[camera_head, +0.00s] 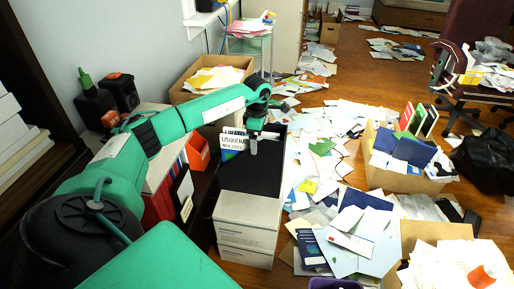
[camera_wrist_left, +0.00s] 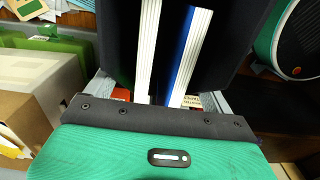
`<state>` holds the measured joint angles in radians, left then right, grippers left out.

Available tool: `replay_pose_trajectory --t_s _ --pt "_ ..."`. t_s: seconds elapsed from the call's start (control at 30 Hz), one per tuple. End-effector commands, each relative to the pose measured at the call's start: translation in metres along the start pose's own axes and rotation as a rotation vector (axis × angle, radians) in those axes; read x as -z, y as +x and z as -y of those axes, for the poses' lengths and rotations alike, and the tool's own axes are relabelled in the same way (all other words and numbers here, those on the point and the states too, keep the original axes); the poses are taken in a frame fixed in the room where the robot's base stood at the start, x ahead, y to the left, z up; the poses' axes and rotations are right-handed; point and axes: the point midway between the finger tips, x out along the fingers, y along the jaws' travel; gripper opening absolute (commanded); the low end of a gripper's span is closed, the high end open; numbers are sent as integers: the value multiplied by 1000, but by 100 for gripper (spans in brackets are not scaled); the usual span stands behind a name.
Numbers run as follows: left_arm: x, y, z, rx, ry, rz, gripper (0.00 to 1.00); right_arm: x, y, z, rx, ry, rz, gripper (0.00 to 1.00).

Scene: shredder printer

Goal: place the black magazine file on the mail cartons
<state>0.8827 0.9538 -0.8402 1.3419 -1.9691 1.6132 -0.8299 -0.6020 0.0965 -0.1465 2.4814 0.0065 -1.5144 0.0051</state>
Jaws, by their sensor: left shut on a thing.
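The black magazine file (camera_head: 252,172) is in the middle of the head view, directly above the stacked white mail cartons (camera_head: 245,232). I cannot tell whether its underside touches them. My left gripper (camera_head: 253,146) comes down from above and is shut on the file. In the left wrist view the black file (camera_wrist_left: 110,40) fills the space ahead of my left gripper (camera_wrist_left: 158,98), with white paper edges and a blue edge inside it. A white lettered label (camera_head: 233,142) shows at the file's back left. My right gripper is not in view.
An open carton of papers (camera_head: 215,72) stands behind. A carton with blue folders (camera_head: 408,165) stands to the right. Loose papers (camera_head: 320,130) cover the floor. A shelf unit with red and orange items (camera_head: 197,152) is close on the left.

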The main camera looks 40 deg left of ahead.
Motion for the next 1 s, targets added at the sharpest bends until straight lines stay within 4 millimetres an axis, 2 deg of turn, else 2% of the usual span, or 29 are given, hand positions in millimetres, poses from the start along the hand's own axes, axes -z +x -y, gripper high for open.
replay_pose_trajectory --t_s 0.33,0.7,0.73,0.8,1.0 --pt "0 40 0 1 0 1 38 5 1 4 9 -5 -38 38" --pt "0 44 0 -1 0 1 38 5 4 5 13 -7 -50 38" --pt "0 45 0 0 0 0 90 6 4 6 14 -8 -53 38" --pt "0 45 0 0 0 0 100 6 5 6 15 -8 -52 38" --pt "0 44 0 0 0 0 100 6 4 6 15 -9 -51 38"
